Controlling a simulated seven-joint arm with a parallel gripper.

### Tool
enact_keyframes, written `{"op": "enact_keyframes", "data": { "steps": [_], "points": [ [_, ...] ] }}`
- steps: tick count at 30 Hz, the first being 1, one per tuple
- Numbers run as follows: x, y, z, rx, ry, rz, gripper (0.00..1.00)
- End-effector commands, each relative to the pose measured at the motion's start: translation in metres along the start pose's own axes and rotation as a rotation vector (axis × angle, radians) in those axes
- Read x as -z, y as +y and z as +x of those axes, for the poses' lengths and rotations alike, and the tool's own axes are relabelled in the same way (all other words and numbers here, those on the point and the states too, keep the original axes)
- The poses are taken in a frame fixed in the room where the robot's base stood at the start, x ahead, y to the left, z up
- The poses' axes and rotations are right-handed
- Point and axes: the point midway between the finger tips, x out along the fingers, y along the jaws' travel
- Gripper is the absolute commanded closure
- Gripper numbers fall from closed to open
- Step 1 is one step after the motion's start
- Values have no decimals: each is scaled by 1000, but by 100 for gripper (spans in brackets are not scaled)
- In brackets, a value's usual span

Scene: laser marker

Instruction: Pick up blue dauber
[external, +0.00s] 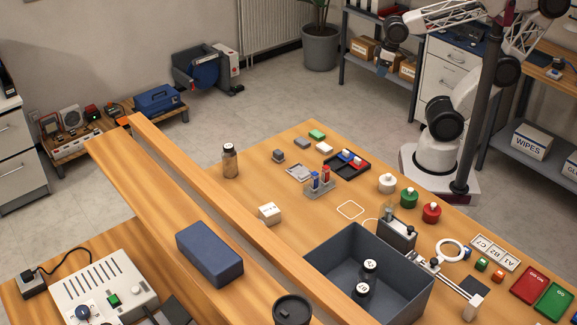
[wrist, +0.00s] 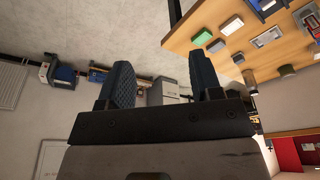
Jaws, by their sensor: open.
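The blue dauber (external: 314,181) looks to be the blue-topped upright piece in a small grey holder (external: 319,191) on the wooden table in the external view. A red-topped one (external: 326,173) stands beside it. My gripper (external: 383,69) is raised high beyond the table's far edge, well away from the holder. In the wrist view my gripper (wrist: 160,60) has its two dark fingers apart with nothing between them.
A black tray (external: 367,168) with red and blue pads lies just behind the holder. A brown bottle (external: 230,160), several small blocks and white, green and red jars (external: 409,197) stand around. A deep grey bin (external: 415,300) is at front. A green block (wrist: 203,37) shows in the wrist view.

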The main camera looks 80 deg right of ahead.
Motion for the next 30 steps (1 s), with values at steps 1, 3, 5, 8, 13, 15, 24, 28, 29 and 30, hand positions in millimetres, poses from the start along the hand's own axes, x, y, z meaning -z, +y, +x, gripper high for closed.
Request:
{"op": "enact_keyframes", "data": {
  "steps": [1,3,5,8,13,15,24,28,29,30],
  "points": [
    [0,0,0,0,0,0,47],
    [0,0,0,0,0,0,47],
    [0,0,0,0,0,0,47],
    [0,0,0,0,0,0,47],
    [3,-2,0,-5,-8,5,47],
    [6,-3,1,-13,-17,9,47],
    [38,-21,9,-91,-83,66,47],
    [56,-34,15,-149,-109,102,47],
    [61,-38,16,-162,-113,110,47],
    [66,-42,18,-182,-118,121,47]
  ]
}}
